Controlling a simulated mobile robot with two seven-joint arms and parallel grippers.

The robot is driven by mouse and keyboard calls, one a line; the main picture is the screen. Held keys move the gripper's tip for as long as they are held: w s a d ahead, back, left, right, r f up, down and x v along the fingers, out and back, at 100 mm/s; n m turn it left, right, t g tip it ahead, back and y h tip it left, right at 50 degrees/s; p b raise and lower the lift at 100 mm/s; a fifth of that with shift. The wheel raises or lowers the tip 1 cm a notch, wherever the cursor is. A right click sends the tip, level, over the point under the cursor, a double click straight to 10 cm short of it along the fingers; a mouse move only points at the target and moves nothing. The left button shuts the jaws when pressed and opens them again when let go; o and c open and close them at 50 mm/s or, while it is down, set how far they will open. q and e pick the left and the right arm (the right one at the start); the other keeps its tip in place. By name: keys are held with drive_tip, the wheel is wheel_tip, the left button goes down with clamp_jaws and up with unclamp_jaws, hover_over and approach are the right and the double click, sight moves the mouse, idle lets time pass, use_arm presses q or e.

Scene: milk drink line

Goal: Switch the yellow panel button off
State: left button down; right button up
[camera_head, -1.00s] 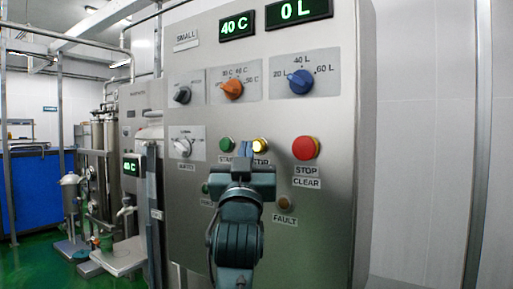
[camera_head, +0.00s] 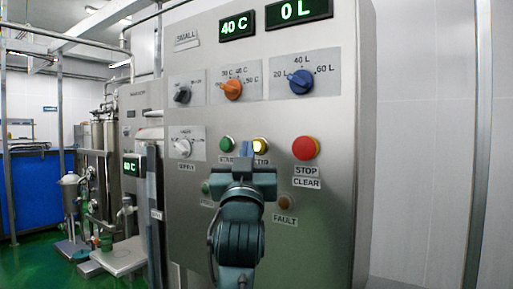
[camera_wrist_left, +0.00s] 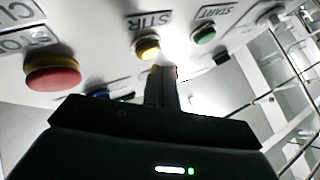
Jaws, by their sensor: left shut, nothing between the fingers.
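The yellow button (camera_head: 261,146) is on the steel control panel (camera_head: 330,215), between the green start button (camera_head: 227,144) and the large red stop button (camera_head: 305,148). It looks brightly lit, and its label reads STIR in the left wrist view, upside down. My left gripper (camera_head: 247,149) is shut and empty, with its fingertips just left of the yellow button and covering its left edge. In the left wrist view the yellow button (camera_wrist_left: 148,47) shows just beyond and left of the fingertips (camera_wrist_left: 163,76). I cannot tell whether they touch. My right gripper is not in view.
Above are an orange knob (camera_head: 233,89), a blue knob (camera_head: 300,82) and displays reading 40 C (camera_head: 236,25) and 0 L (camera_head: 298,10). A fault lamp (camera_head: 285,202) sits below. Tanks and pipes stand at left; a bare wall is at right.

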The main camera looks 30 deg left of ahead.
use_arm(q)
drive_tip(key=shift+w, duration=0.35)
drive_tip(key=shift+w, duration=0.45)
idle(0.5)
drive_tip(key=shift+s, duration=0.95)
drive_tip(key=s+p, duration=0.1)
drive_tip(key=s, duration=0.5)
drive_tip(key=shift+a+p, duration=0.25)
drive_tip(key=shift+p, duration=0.1)
